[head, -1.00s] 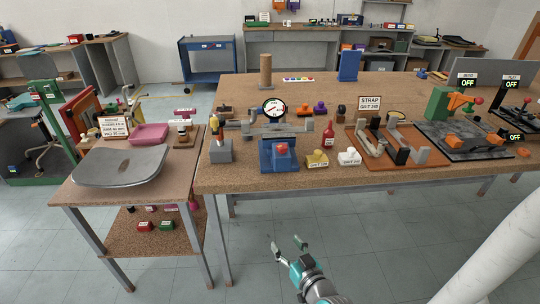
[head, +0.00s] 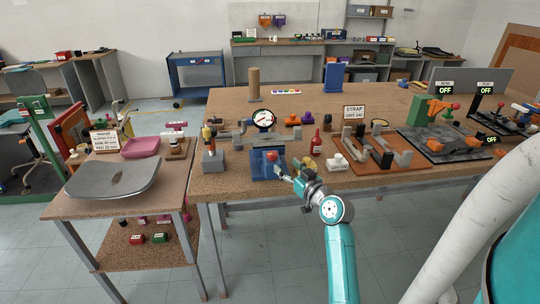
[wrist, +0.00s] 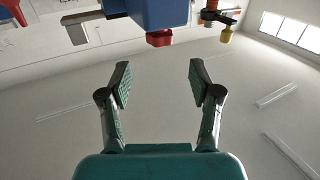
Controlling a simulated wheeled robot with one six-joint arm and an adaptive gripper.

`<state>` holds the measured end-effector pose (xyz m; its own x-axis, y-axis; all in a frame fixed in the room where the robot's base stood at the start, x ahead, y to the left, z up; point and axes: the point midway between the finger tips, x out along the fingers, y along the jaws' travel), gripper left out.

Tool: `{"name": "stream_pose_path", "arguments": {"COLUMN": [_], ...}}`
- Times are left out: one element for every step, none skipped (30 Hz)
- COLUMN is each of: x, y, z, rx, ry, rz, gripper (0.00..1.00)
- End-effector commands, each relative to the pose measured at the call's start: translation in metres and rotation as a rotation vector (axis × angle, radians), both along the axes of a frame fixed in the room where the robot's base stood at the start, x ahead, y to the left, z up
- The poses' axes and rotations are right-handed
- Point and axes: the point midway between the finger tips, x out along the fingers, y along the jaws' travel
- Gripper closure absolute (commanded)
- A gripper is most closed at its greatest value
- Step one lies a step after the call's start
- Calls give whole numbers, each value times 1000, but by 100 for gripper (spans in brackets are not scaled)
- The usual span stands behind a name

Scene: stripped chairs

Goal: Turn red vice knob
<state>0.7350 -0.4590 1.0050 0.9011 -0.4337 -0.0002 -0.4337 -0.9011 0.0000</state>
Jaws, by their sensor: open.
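The red knob (head: 271,155) is on the front of the blue vice (head: 268,168) at the front edge of the main bench. In the wrist view the red knob (wrist: 159,38) shows under the blue vice body (wrist: 158,12), beyond the fingertips and between them sideways. My gripper (head: 284,174) is just right of and in front of the vice in the head view. In the wrist view my gripper (wrist: 160,82) has its two fingers wide apart with nothing between them. It looks apart from the knob.
An orange tray (head: 350,167) holds strap parts farther right. A side table with a grey seat shell (head: 112,180) stands at left. Floor before the bench is clear.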

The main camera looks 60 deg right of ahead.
Motion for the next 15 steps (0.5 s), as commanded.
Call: {"name": "stream_pose_path", "arguments": {"x": [8, 12, 18, 23, 28, 35, 40, 44, 51, 55, 59, 64, 68, 71, 75], "y": [-3, -5, -8, -10, -12, -15, -18, -20, -23, -25, -27, -30, -32, -33, -35], "z": [1, 1, 1, 1, 1, 1, 1, 1, 1, 1, 1, 1, 1, 1, 0], "rx": [-2, 0, -1, -1, 0, -1, -1, -1, -1, -1, -1, -1, -1, 0, 0], "ry": [-1, -1, 0, 0, 0, -2, 0, 0, 0, 0, 0, 0, 0, 0, 0], "rz": [2, 2, 2, 2, 3, 2, 2, 2, 2, 2, 2, 1, 1, 1, 1], "gripper": [37, 37, 37, 37, 37, 37, 37, 37, 37, 37, 37, 37, 37, 37, 37]}}
